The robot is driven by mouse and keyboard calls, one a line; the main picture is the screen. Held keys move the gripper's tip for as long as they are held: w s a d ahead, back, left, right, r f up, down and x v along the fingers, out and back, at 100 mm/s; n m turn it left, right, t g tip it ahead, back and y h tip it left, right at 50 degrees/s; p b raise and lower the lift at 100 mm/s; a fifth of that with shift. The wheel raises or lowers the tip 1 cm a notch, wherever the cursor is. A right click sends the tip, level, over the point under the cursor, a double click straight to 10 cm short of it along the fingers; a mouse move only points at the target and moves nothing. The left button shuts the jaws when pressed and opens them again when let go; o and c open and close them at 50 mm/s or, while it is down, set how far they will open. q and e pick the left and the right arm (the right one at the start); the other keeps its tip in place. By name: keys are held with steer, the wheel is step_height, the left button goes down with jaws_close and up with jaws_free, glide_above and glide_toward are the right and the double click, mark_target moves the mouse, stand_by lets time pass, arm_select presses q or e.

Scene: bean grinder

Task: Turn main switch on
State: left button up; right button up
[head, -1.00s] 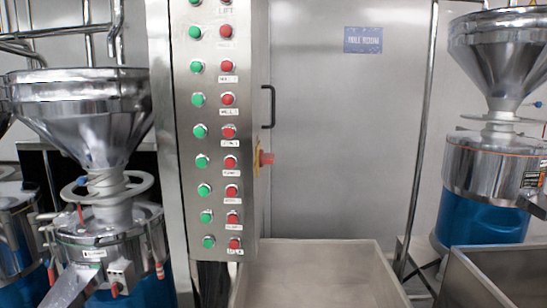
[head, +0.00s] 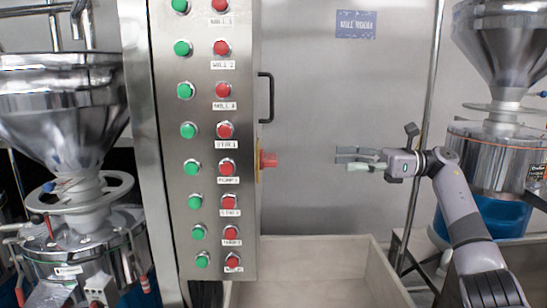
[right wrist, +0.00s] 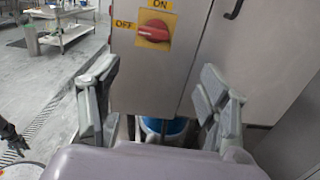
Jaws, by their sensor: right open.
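The main switch (head: 267,160) is a red rotary knob on a yellow plate, on the right side face of the steel control cabinet (head: 247,100). In the head view it shows edge-on. In the right wrist view the red knob (right wrist: 154,31) faces me, with an "ON" label above it and an "OFF" label to its left. The handle lies roughly sideways, slightly tilted. My right gripper (head: 354,159) is open and empty, to the right of the knob and apart from it. In the right wrist view its fingers (right wrist: 160,105) are spread below the knob. My left gripper is not in view.
Green and red buttons (head: 223,130) in two columns cover the cabinet front. A black door handle (head: 268,97) is above the switch. A steel bin (head: 312,247) stands below. Mills with steel hoppers stand left (head: 62,110) and right (head: 497,120). Open air separates gripper and switch.

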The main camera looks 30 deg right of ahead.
mark_target(270, 160)
steer(key=s+p+x, duration=0.1)
steer(key=p+x, duration=0.4)
steer(key=x, duration=1.1)
steer(key=shift+a+n+g, duration=0.3)
steer(key=shift+a, duration=0.1)
steer(key=shift+c, duration=0.2)
steer(key=c, duration=1.1)
